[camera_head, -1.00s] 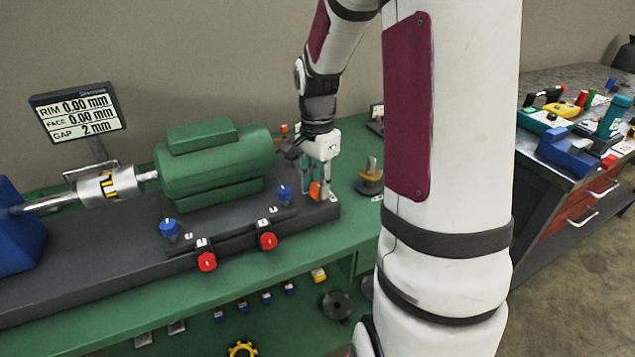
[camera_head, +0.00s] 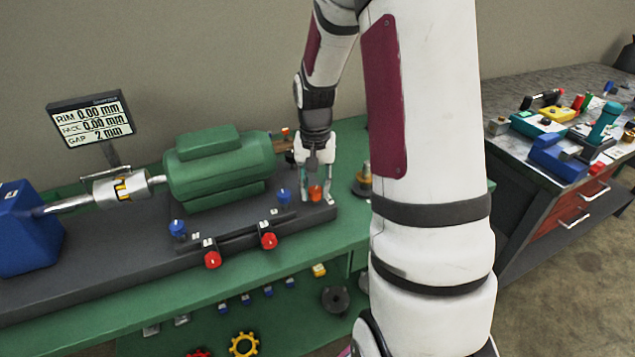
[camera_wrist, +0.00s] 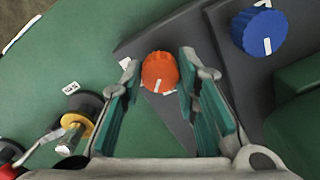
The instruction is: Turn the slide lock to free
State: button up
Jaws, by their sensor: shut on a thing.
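The orange knob (camera_wrist: 160,71), which I take for the slide lock, has a white line on its edge. It sits on the right end of the dark grey base plate (camera_wrist: 175,112); it also shows in the head view (camera_head: 315,192). My gripper (camera_wrist: 159,76) points down over it, with one teal-padded finger on each side. My gripper (camera_head: 316,190) is shut on the orange knob. The fingers hide little of the knob in the wrist view.
A green motor (camera_head: 220,168) and blue knobs (camera_head: 283,196) stand left of my gripper. Red knobs (camera_head: 268,241) line the plate's front. A gauge display (camera_head: 92,120) reads gap 2 mm. A metal-topped round part (camera_head: 364,180) stands close by on the right.

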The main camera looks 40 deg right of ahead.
aim_at(315, 190)
jog(key=n+p, duration=0.2)
jog(key=n, duration=0.2)
jog(key=shift+r+n, duration=0.1)
jog(key=shift+n, duration=0.2)
jog(key=shift+n+p, duration=1.35)
jog(key=shift+n, duration=0.65)
jog(key=o, duration=1.2)
jog(key=shift+c, duration=0.2)
notch_tip(315, 190, up, 12)
